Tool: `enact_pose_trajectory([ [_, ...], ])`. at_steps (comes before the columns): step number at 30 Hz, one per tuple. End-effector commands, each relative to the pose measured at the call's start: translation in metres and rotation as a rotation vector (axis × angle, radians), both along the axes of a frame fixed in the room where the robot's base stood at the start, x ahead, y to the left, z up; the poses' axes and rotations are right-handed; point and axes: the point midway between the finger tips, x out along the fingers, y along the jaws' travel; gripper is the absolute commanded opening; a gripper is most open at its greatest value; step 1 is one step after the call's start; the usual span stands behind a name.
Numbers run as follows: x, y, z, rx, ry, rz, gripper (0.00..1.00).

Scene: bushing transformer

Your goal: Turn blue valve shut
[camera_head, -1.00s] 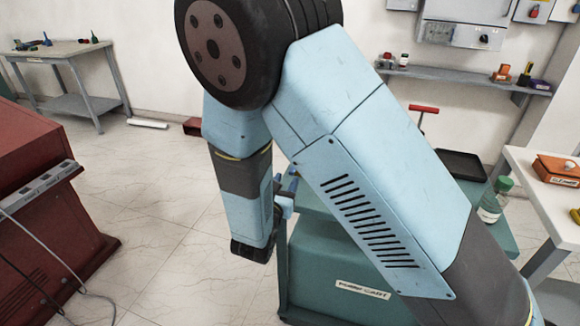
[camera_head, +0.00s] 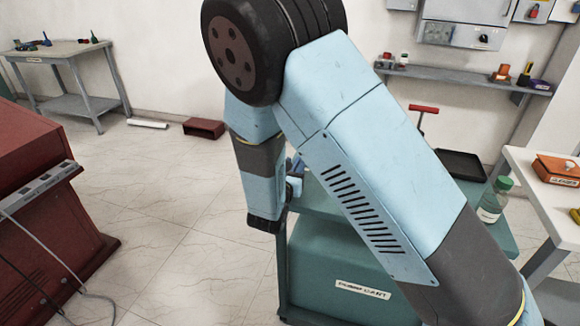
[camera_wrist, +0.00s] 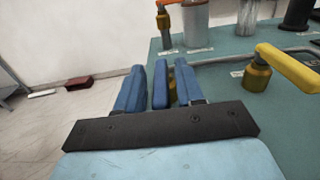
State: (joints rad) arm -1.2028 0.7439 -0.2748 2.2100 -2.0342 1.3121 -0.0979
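In the wrist view, my gripper (camera_wrist: 159,66) has its two blue fingers apart. A narrow blue bar, which looks like the blue valve's handle (camera_wrist: 160,88), stands between them with a small gap on each side. A bit of brass, likely the valve's body (camera_wrist: 173,90), shows between the bar and the right finger. The lower part of the valve is hidden by my gripper. In the head view, my gripper (camera_head: 294,178) shows only partly behind my arm, at the left edge of the green bench, and the blue valve cannot be made out clearly.
On the green bench top (camera_wrist: 226,120), a yellow-handled valve (camera_wrist: 258,75) stands to the right and an orange-handled valve (camera_wrist: 164,28) behind, near grey cylinders (camera_wrist: 195,22). A red cabinet (camera_head: 35,180) is at left. The floor between is clear.

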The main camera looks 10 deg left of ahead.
Motion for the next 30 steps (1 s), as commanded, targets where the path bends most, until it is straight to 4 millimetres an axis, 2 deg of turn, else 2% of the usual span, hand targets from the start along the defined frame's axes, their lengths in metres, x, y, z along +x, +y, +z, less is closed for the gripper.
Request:
enact_pose_trajectory([
  [2, 0.000, 0.000, 0.000, 0.000, 0.000, 0.000, 0.29],
  [11, 0.000, 0.000, 0.000, 0.000, 0.000, 0.000, 0.00],
  [21, 0.000, 0.000, 0.000, 0.000, 0.000, 0.001, 0.00],
  [22, 0.000, 0.021, 0.001, 0.007, -0.003, 0.004, 0.00],
  [24, -0.001, 0.010, 0.000, 0.001, 0.000, 0.005, 0.00],
  [30, -0.003, 0.007, 0.001, 0.003, 0.000, 0.017, 0.00],
])
